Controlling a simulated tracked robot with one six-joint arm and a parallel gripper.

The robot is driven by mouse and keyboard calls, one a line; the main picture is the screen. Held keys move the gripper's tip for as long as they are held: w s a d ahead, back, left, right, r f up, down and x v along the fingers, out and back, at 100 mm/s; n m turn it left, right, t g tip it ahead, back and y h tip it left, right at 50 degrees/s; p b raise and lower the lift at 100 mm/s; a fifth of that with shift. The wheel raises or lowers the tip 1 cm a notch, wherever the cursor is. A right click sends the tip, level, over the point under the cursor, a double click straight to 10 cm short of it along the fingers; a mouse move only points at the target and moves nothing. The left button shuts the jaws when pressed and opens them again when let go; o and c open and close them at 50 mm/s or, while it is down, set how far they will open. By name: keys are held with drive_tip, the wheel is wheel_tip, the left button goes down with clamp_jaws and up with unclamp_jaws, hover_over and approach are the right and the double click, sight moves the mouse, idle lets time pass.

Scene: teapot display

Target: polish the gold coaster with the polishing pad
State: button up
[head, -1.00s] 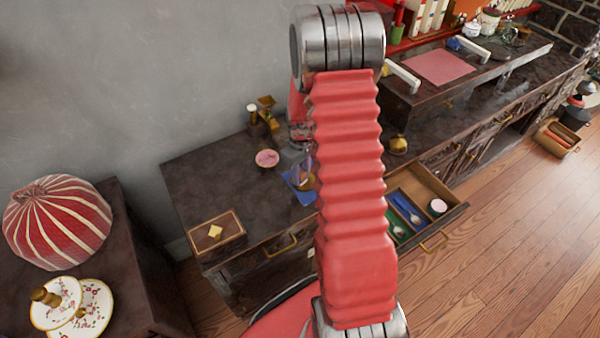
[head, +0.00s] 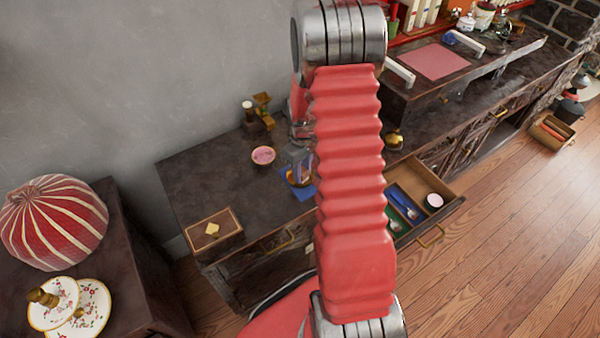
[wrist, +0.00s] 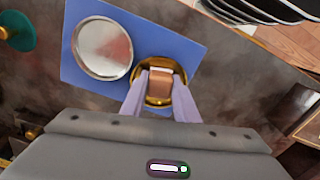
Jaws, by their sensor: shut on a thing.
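My gripper (wrist: 160,92) is shut on a small brownish block, the polishing pad (wrist: 160,84), in the wrist view. The pad is over the gold coaster (wrist: 183,102), whose rim shows around it; I cannot tell whether they touch. The gold coaster lies on a blue mat (wrist: 190,45) beside a round silver coaster (wrist: 103,48). In the head view the blue mat (head: 308,194) is on the dark counter, partly behind my arm. The gold coaster and pad cannot be made out clearly there.
An open drawer (head: 448,212) with blue and green items juts out right of my arm. A pink-topped round dish (head: 263,155), a brown box (head: 212,230) and brass pieces (head: 262,105) stand on the counter (head: 205,170). The counter's left part has free room.

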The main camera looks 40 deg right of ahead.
drive_tip(key=shift+w+d, duration=0.5)
drive_tip(key=shift+d, duration=0.15)
drive_tip(key=shift+w+a, duration=0.55)
drive_tip(key=shift+w, duration=0.1)
drive_tip(key=shift+f, duration=0.1)
drive_tip(key=shift+s+a, duration=0.1)
drive_tip(key=shift+a, duration=0.05)
drive_tip(key=shift+s+a, duration=0.45)
drive_tip(key=shift+a, duration=0.05)
drive_tip(key=shift+s+d, duration=0.55)
drive_tip(key=shift+s, duration=0.1)
